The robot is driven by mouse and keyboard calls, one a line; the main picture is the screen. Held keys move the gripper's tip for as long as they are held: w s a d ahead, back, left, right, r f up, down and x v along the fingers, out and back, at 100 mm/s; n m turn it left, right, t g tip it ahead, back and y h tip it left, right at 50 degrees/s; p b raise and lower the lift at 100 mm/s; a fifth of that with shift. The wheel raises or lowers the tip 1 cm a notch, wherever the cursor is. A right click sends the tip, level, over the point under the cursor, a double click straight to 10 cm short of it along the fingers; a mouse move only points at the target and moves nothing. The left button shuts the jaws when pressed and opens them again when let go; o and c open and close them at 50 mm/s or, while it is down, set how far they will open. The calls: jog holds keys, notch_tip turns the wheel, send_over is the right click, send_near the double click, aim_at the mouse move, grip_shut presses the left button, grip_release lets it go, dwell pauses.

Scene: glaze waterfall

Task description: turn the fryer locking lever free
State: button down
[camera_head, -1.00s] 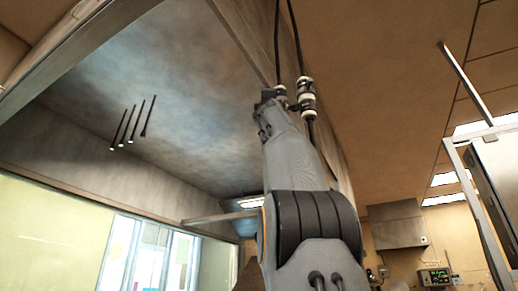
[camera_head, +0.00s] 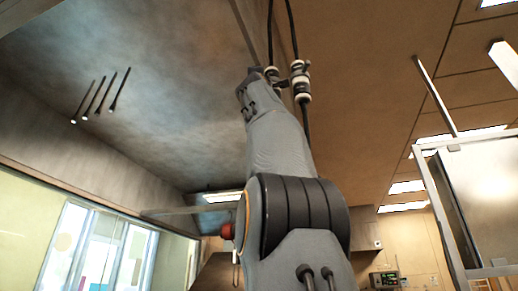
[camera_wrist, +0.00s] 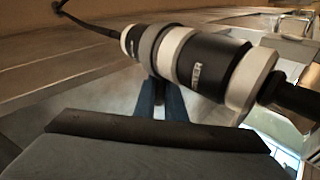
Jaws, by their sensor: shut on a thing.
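My gripper shows low in the wrist view, where its two blue-grey fingers (camera_wrist: 162,101) are close together. Banded cable fittings (camera_head: 300,80) show beside the tip. I cannot make out the fryer or its locking lever in either view. A small red part (camera_head: 227,231) shows left of my arm.
A glass-fronted frame (camera_head: 450,210) stands at the right. A window (camera_head: 95,245) is at lower left. Several thin rods (camera_head: 100,93) hang under the grey ceiling at upper left. A dark box with a green display (camera_head: 384,280) is at lower right.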

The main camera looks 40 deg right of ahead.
jog(key=c, duration=1.8)
grip_release()
jog(key=shift+w+a, duration=0.1)
jog(key=shift+a, duration=0.1)
jog(key=shift+d, duration=0.1)
jog(key=shift+f+b, duration=0.25)
jog(key=shift+b, duration=0.05)
jog(key=shift+b+v, duration=3.35)
jog(key=shift+v, duration=0.4)
jog(key=shift+r, duration=0.15)
